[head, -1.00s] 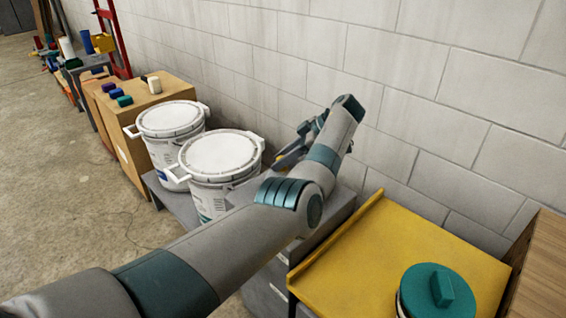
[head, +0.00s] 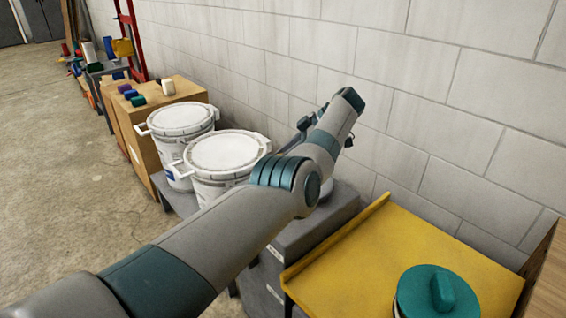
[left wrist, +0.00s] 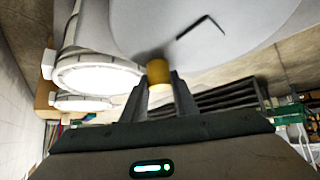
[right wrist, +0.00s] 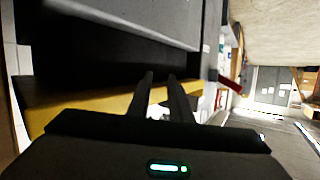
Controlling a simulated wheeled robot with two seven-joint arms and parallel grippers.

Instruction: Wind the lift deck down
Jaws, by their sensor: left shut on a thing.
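The yellow lift deck (head: 400,262) is at the lower right of the head view, with a raised lip along its left side. A round teal-lidded container (head: 438,292) stands on it. My left gripper (head: 300,130) is beyond the deck's far left side, by the wall, and partly hidden by my own arm. In the left wrist view its fingers (left wrist: 159,85) are shut on an orange-yellow knob (left wrist: 159,72) beside a large pale grey round surface (left wrist: 215,30). My right gripper (right wrist: 160,78) shows only in its wrist view, fingers apart and empty, near a yellow edge (right wrist: 95,108).
Two white lidded buckets (head: 225,153) (head: 180,118) stand left of my left arm. A grey cabinet (head: 305,232) is beside the deck, and cardboard boxes (head: 175,95) stand farther back. The block wall (head: 420,90) closes the right side. Open concrete floor (head: 70,190) lies left.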

